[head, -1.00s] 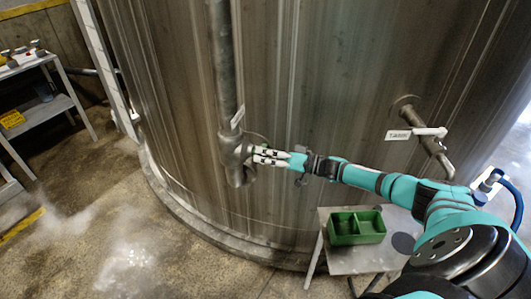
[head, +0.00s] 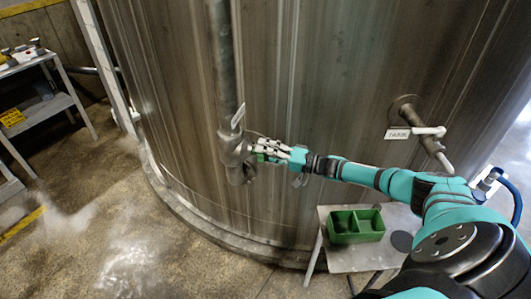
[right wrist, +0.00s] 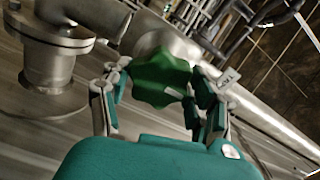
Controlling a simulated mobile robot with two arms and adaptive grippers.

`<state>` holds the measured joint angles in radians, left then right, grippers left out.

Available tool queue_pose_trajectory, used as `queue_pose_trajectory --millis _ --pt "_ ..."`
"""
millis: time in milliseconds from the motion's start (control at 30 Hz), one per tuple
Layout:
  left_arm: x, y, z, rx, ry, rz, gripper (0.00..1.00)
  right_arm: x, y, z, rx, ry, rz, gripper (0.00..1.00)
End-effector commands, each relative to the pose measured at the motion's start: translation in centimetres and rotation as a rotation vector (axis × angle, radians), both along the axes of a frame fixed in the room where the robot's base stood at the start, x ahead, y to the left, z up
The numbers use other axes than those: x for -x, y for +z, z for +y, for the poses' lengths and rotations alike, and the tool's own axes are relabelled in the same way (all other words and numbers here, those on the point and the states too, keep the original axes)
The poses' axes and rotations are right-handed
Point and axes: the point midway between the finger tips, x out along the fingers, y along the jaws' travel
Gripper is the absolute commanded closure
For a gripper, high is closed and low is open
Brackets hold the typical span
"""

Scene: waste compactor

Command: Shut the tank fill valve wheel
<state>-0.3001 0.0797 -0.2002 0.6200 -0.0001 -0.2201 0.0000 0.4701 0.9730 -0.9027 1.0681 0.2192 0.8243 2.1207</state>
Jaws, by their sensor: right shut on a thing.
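The valve wheel (right wrist: 158,80) is green with a lobed rim and shows between the fingers in the right wrist view. In the head view only a small bit of green shows, mostly hidden by my fingers, on the valve body (head: 234,150) at the lower end of the vertical pipe. My right gripper (right wrist: 163,90) is shut on the wheel, with a finger on each side of its rim; it also shows in the head view (head: 266,150). How far the wheel is turned cannot be told. My left gripper is not in view.
The large steel tank (head: 330,90) stands close behind the valve. A white-handled tap (head: 430,131) with a label sticks out at the right. A small table (head: 350,259) with a green divided tray (head: 355,239) stands below my right arm. A shelf (head: 40,110) is at far left.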

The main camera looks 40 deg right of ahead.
Motion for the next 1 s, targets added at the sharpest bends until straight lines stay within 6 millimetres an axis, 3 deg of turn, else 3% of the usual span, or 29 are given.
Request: queue_pose_trajectory --millis 500,533,700,1000 --pt "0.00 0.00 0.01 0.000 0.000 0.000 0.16 0.17 -0.32 0.06 -0.016 0.002 0.019 0.72" --pt "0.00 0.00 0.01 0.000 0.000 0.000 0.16 0.17 -0.32 0.06 -0.016 0.002 0.019 0.37" --pt "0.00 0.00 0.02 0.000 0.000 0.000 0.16 0.12 -0.23 0.04 -0.015 0.001 0.016 0.16" --pt "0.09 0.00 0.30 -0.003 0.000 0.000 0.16 0.16 -0.10 -0.08 -0.015 0.000 0.014 0.16"
